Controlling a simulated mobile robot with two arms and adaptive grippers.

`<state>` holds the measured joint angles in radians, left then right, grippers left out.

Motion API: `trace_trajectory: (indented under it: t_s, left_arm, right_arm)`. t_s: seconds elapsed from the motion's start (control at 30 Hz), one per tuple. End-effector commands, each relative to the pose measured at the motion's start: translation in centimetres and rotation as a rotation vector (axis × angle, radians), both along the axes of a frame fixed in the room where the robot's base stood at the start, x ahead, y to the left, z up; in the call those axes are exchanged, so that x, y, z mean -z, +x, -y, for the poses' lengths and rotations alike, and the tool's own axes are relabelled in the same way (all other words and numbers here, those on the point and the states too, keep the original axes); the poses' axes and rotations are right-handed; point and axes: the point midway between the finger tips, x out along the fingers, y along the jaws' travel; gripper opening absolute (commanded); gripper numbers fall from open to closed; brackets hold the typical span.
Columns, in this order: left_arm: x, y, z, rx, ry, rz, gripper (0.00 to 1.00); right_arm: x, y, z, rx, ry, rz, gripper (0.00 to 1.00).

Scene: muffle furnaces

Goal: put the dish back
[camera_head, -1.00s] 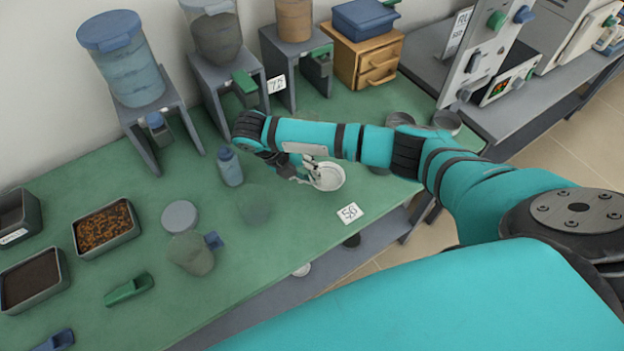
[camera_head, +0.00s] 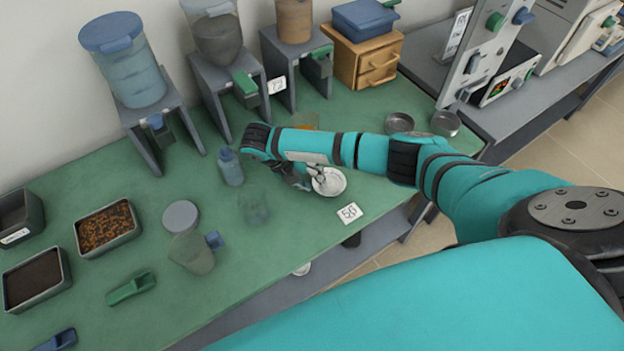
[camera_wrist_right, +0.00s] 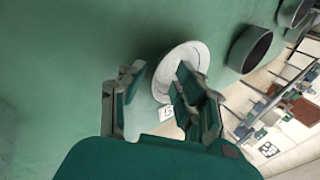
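A shallow round white dish (camera_head: 334,183) sits at the front part of the green bench, just behind a small number card (camera_head: 349,213). My right gripper (camera_head: 310,178) comes down over the left side of the dish. In the right wrist view my right gripper (camera_wrist_right: 158,78) has its two fingers spread apart. The near rim of the dish (camera_wrist_right: 190,52) shows between and beyond them, and the right finger overlaps the dish. I see no firm grip on it; whether a finger touches it, I cannot tell. My left gripper is not in view.
A blue-lidded bottle (camera_head: 230,168) and a clear beaker (camera_head: 253,207) stand left of the gripper. Two grey metal dishes (camera_head: 445,123) (camera_head: 399,122) lie at the right end of the bench. Hoppers on stands line the back. The bench's front edge is close to the dish.

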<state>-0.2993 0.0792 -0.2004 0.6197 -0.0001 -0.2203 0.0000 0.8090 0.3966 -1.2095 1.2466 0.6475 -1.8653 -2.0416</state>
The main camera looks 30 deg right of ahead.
Motion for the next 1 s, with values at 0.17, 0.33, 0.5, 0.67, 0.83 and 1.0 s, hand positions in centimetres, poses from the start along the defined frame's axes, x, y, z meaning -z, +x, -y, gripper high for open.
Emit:
trace_trajectory:
  t_s: [0.17, 0.33, 0.5, 0.67, 0.83, 1.0]
  left_arm:
    - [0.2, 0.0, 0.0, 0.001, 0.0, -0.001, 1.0]
    - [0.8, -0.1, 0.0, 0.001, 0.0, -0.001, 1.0]
    - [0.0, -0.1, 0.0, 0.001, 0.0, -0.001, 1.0]
    - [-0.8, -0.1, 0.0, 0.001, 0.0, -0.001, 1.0]
    - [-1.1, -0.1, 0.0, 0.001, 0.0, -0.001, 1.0]
    - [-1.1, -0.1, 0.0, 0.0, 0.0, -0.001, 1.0]
  right_arm:
    - [-0.6, 0.2, -0.4, 0.0, 0.001, 0.003, 0.32]
    - [-2.9, 0.7, -1.9, -0.002, 0.003, 0.004, 0.32]
    - [-6.7, 1.4, -3.7, -0.003, 0.0, 0.004, 0.32]
    - [-9.0, 1.7, -5.1, -0.001, -0.001, 0.004, 0.32]
    - [-10.1, 1.9, -5.9, 0.0, -0.001, 0.002, 0.32]
    - [-10.3, 1.9, -6.1, 0.001, 0.0, 0.0, 0.32]
